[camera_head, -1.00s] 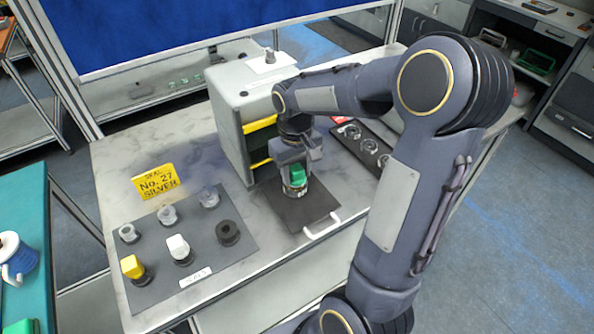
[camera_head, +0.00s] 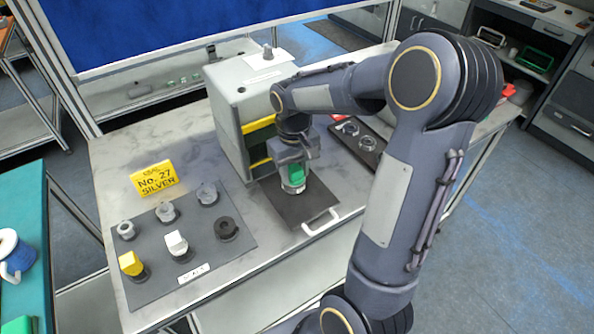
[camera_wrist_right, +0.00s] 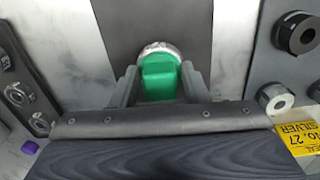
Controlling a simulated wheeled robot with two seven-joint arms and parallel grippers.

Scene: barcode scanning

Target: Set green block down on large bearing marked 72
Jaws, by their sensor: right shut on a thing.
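The green block (camera_head: 297,172) is between the fingers of my right gripper (camera_head: 293,177), which is shut on it. In the right wrist view the green block (camera_wrist_right: 159,75) is upright in the middle, with a gripper finger on each side. A large silver bearing (camera_wrist_right: 158,47) shows just behind and below the block; its rim also shows under the gripper in the head view (camera_head: 293,189). The bearing is on the dark pull-out tray (camera_head: 312,208). Whether the block touches it I cannot tell, and its marking is not readable. My left gripper is out of view.
A grey cabinet (camera_head: 226,112) with yellow trim stands close behind the gripper. A grey mat (camera_head: 205,257) at left holds several bearings, two topped by a yellow block (camera_head: 131,263) and a white block (camera_head: 176,243). A yellow sign (camera_head: 153,178) stands behind it. A dark tray of rings (camera_head: 366,146) lies at right.

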